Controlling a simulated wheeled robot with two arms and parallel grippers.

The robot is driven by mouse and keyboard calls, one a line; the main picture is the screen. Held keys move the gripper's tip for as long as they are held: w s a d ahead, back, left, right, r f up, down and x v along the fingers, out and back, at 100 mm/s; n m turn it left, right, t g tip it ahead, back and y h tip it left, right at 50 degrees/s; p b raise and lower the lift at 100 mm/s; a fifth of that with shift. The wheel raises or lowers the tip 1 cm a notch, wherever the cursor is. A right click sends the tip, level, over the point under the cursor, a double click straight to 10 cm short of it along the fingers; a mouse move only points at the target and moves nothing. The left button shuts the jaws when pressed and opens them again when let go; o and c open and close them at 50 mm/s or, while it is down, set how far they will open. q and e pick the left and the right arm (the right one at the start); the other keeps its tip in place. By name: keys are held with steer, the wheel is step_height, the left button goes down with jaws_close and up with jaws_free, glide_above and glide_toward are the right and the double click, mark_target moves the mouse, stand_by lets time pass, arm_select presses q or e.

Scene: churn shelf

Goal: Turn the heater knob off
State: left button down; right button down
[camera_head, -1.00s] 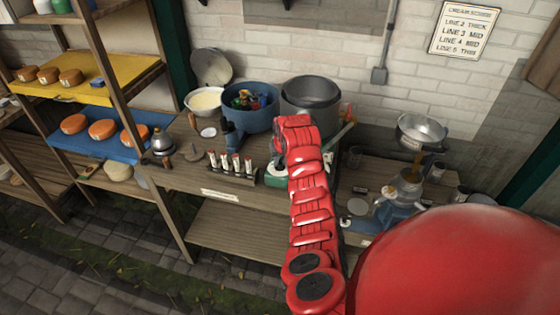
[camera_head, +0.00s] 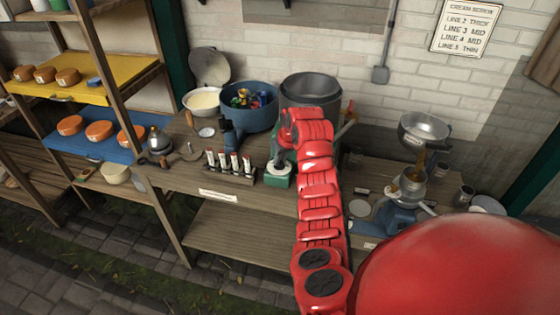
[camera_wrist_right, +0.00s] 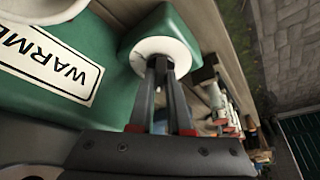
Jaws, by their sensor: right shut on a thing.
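The green warmer (camera_wrist_right: 110,100) carries a label, partly cut off, that reads like WARMER. Its white round dial (camera_wrist_right: 160,50) sits on a green housing in the right wrist view. In the head view the white dial (camera_head: 283,168) shows on a small green box (camera_head: 278,181) at the bench's front edge. My right gripper (camera_wrist_right: 162,68) has its narrow dark fingers close together at the dial, shut on the knob. The fingers hide the knob's grip and its pointer. My red right arm covers part of the warmer in the head view. My left gripper is not in view.
A grey pot (camera_head: 311,91) stands behind my right arm. A separator with a metal bowl (camera_head: 424,128) stands to the right.

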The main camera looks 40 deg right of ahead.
steer(key=c, duration=0.9)
jaws_free()
steer(key=shift+o, duration=0.2)
steer(key=shift+r, duration=0.1)
steer(key=shift+s+r, duration=0.1)
steer(key=shift+r, duration=0.15)
steer(key=b+v, duration=0.2)
steer(key=v, duration=0.3)
steer(key=shift+s+d, duration=0.1)
steer(key=shift+d, duration=0.05)
steer(key=p+v, duration=0.8)
steer(key=v, duration=0.3)
steer(key=shift+s+r, duration=0.15)
steer(key=shift+r, duration=0.15)
